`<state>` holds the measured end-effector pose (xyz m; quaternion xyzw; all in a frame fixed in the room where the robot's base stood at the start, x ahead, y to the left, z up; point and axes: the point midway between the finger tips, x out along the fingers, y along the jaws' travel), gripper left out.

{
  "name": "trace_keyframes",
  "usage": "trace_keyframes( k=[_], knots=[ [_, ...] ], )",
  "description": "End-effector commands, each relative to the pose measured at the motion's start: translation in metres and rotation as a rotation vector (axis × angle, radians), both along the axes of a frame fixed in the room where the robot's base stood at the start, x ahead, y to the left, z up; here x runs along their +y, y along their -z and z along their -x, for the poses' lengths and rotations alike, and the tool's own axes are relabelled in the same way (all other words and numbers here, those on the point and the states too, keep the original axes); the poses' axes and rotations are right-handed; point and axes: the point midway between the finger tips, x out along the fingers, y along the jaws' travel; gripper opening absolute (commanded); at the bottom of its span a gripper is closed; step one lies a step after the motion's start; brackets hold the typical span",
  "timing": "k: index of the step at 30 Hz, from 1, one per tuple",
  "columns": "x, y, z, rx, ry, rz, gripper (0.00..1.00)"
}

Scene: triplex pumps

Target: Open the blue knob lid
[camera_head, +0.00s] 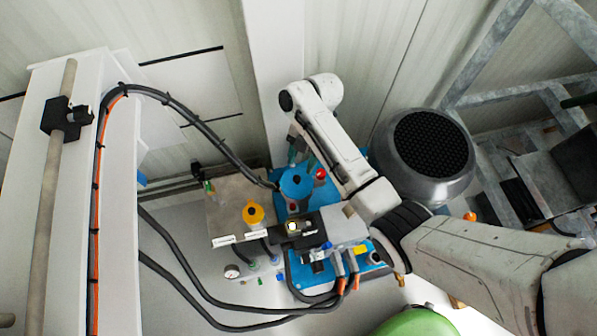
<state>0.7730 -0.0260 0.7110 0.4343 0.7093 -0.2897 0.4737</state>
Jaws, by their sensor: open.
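A blue round knob lid (296,182) with a dark centre sits on the pump unit near the middle of the head view. My arm reaches in from the right, and its white wrist hangs just behind and above the lid. My gripper (301,158) shows small below the wrist, close to the far side of the lid. Its jaws are open and appear empty. Whether a finger touches the lid I cannot tell. A small red knob (320,174) is right beside the lid.
A yellow knob (254,214) stands left of the lid. A dark motor (428,150) with a grille is on the right. Thick black hoses (190,275) loop at left and front. A gauge (232,271) sits at the front, a green dome (418,322) lower right. White wall panels stand behind.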

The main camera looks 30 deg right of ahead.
Motion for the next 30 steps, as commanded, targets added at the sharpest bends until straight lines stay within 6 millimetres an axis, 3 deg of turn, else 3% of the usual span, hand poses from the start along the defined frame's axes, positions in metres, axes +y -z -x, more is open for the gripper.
trace_keyframes(
  k=[3,9,22,30],
  knots=[
    [0.008,0.021,0.005,0.004,-0.001,0.001,0.50],
    [0.016,0.043,0.008,0.001,0.001,0.001,0.50],
    [0.019,0.051,0.010,0.000,0.001,0.001,0.50],
    [0.019,0.051,0.010,0.000,0.001,0.001,0.24]
  ],
)
